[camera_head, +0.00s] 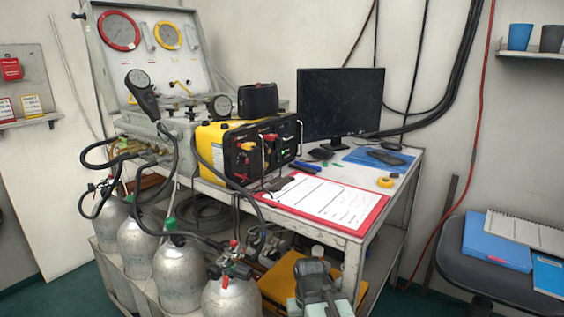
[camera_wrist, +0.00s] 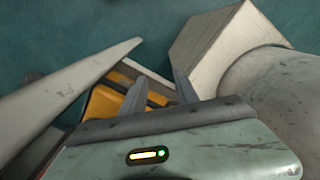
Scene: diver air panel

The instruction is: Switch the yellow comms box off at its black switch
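The yellow comms box (camera_head: 215,146) stands on the upper shelf of the grey cart, left of the monitor. Its black front panel (camera_head: 272,144) faces right and carries red and yellow parts. The black switch is too small to make out there, so I cannot tell its position. My gripper (camera_wrist: 160,85) shows in the wrist view with its two fingers apart and nothing between them. It points down toward the floor area, away from the comms box, which is not in the wrist view. In the head view, part of my arm shows low at the bottom centre, below the cart top.
A clipboard with a red edge (camera_head: 324,203) lies in front of the comms box. A black monitor (camera_head: 340,103) stands behind it. Grey cylinders (camera_head: 178,275) and black hoses crowd the cart's left side. An orange case (camera_wrist: 105,103) lies low beneath my gripper. A chair (camera_head: 480,262) is at right.

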